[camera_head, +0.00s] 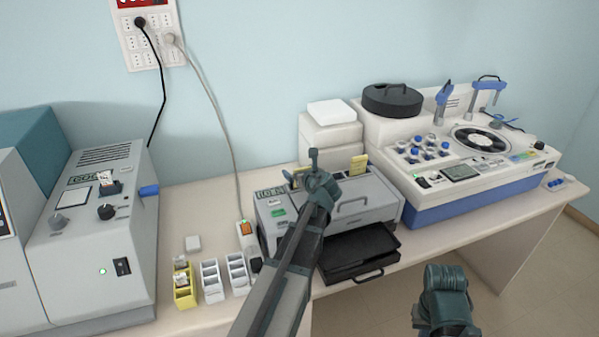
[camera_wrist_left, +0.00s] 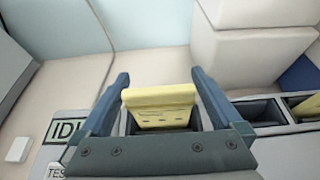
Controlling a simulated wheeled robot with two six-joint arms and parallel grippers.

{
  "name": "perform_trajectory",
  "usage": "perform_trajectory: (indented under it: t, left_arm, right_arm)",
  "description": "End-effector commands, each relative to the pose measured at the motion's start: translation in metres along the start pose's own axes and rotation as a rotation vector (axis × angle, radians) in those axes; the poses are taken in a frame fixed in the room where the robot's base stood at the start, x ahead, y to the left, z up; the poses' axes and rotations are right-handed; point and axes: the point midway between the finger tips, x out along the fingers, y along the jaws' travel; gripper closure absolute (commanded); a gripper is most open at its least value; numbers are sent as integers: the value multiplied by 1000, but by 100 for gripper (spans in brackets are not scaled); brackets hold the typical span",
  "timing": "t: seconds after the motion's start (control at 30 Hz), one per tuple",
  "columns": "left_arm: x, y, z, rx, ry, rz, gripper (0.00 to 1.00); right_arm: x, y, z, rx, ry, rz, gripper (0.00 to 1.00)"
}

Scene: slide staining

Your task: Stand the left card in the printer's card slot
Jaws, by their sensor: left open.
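The grey printer (camera_head: 378,200) stands on the bench, with a card slot along its back top. A yellow card (camera_wrist_left: 158,104) stands in the left part of the slot, leaning a little. In the head view this card is mostly hidden behind my left gripper (camera_head: 313,160). My left gripper (camera_wrist_left: 162,85) is open, one blue finger on each side of the card. Whether either finger touches it I cannot tell. A second yellow card (camera_head: 358,164) stands in the slot further right, also at the right edge of the wrist view (camera_wrist_left: 306,107). Part of my right arm shows at the lower right; its fingers do not.
White boxes (camera_head: 330,133) stand close behind the printer. A white and blue machine (camera_head: 455,165) is on its right, a grey instrument (camera_head: 95,240) on its left. Small racks (camera_head: 212,280) stand at the front left. A black tray (camera_head: 358,252) juts out in front.

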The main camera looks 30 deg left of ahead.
Motion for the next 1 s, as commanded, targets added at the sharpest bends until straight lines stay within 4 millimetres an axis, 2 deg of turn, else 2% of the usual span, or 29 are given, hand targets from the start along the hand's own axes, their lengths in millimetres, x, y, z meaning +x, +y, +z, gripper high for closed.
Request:
perform_trajectory:
  t: [0.5,0.7,1.0]
  left_arm:
    - [-98,2,4,2,0,-2,0]
    - [-117,0,2,1,0,-1,0]
    - [-121,0,1,0,0,0,0]
  right_arm:
    - [-40,4,2,-1,0,0,100]
    - [-46,4,3,-1,0,0,100]
    - [-47,4,3,-1,0,0,100]
